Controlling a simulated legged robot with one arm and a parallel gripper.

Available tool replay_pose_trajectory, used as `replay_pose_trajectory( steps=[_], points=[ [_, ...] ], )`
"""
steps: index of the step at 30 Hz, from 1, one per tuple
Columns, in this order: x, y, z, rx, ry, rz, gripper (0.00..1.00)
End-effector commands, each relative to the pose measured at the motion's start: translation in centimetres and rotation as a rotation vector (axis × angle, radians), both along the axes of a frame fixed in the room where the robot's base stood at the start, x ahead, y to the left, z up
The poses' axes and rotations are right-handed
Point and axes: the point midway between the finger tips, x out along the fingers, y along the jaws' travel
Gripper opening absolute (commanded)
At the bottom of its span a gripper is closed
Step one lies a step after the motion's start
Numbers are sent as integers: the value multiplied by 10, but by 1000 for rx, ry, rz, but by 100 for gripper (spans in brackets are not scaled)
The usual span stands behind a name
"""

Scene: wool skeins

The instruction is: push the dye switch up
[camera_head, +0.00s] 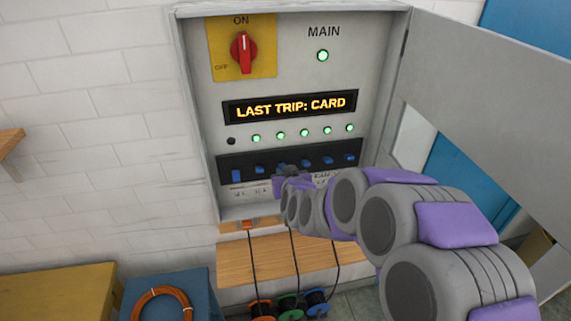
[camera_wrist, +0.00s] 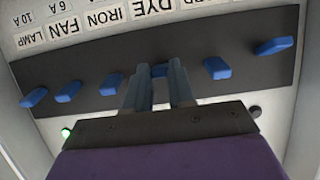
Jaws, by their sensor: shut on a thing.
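The dye switch (camera_wrist: 160,70) is a small blue lever below the DYE label (camera_wrist: 152,8) in the upside-down wrist view. My gripper (camera_wrist: 158,72) has its two grey fingers on either side of this lever and is shut on it. The fingers hide most of the lever, so I cannot tell its exact tilt. In the head view my gripper (camera_head: 284,173) reaches the third switch from the left on the black strip (camera_head: 222,172), and the arm covers part of the labels below.
The leftmost switch (camera_head: 236,176) sits lower than its neighbours, under a dark lamp (camera_head: 231,141); the other row lamps are green. A display (camera_head: 291,106) reads "LAST TRIP: CARD". The red main knob (camera_head: 243,52) points to ON. The open cabinet door (camera_head: 490,90) stands at right.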

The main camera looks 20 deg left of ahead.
Motion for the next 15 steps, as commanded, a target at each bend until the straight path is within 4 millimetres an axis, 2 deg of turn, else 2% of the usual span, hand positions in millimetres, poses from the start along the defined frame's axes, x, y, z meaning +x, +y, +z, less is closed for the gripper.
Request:
replay_pose_trajectory(
  steps=[1, 15],
  points=[
    [2, 0, 11, -16, 20, -2, 0],
    [6, 3, 21, -142, 228, -1, 0]
  ],
)
